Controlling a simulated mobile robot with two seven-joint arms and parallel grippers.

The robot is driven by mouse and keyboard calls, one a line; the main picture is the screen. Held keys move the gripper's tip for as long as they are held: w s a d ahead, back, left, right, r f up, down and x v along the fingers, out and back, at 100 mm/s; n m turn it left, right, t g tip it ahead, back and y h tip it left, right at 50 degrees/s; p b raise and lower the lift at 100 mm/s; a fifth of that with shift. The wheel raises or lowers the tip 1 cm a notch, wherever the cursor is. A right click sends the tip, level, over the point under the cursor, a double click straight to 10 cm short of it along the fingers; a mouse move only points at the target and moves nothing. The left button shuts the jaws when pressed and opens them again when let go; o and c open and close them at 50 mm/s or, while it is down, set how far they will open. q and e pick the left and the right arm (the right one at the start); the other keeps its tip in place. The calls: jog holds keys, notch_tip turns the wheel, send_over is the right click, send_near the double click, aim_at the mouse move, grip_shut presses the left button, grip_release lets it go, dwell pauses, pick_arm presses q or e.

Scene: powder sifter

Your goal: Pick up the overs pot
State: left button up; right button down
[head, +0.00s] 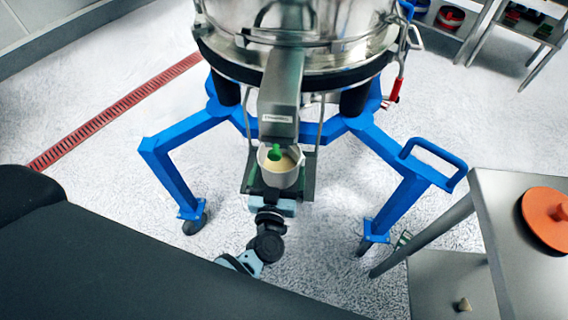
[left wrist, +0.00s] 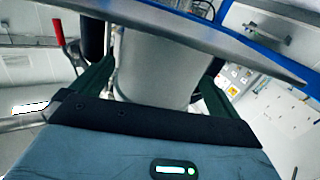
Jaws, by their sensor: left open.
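The overs pot (head: 280,177) is a pale grey, round, open-topped pot under the sifter's metal outlet spout (head: 281,92). It holds cream-coloured powder, and a green scoop (head: 275,152) shows at its mouth. In the left wrist view the pot (left wrist: 158,62) fills the middle as an upright grey cylinder. My left gripper (head: 281,166) is open, reaching in from the near side. Its dark green fingers stand on either side of the pot, and the left wrist view (left wrist: 155,85) shows narrow gaps beside it. The pot's underside is hidden. My right gripper is out of view.
The sifter's steel drum (head: 318,22) is close above, on a blue wheeled frame (head: 385,150) whose legs flank my arm. A steel table (head: 500,235) with an orange lid (head: 548,218) stands at right. A red floor drain (head: 115,112) runs at left.

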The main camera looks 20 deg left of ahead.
aim_at(277, 173)
pick_arm(q)
jog(key=shift+w, duration=0.15)
jog(key=c, duration=0.9)
jog(key=shift+r, duration=0.1)
jog(key=shift+r+p, duration=0.35)
jog(key=shift+r, duration=0.25)
notch_tip(277, 173, up, 2)
jog(key=shift+r+p, duration=0.15)
jog(key=shift+p, duration=0.4)
jog(key=s+a, duration=0.3)
jog(key=a, duration=0.1)
jog(key=s+a+r, duration=0.1)
jog(key=s+a, duration=0.2)
jog(key=a, duration=0.1)
jog(key=s+a+p, duration=0.1)
jog(key=s+a, duration=0.2)
jog(key=a, duration=0.1)
jog(key=shift+s+a+r, duration=0.3)
jog(key=shift+s, duration=0.1)
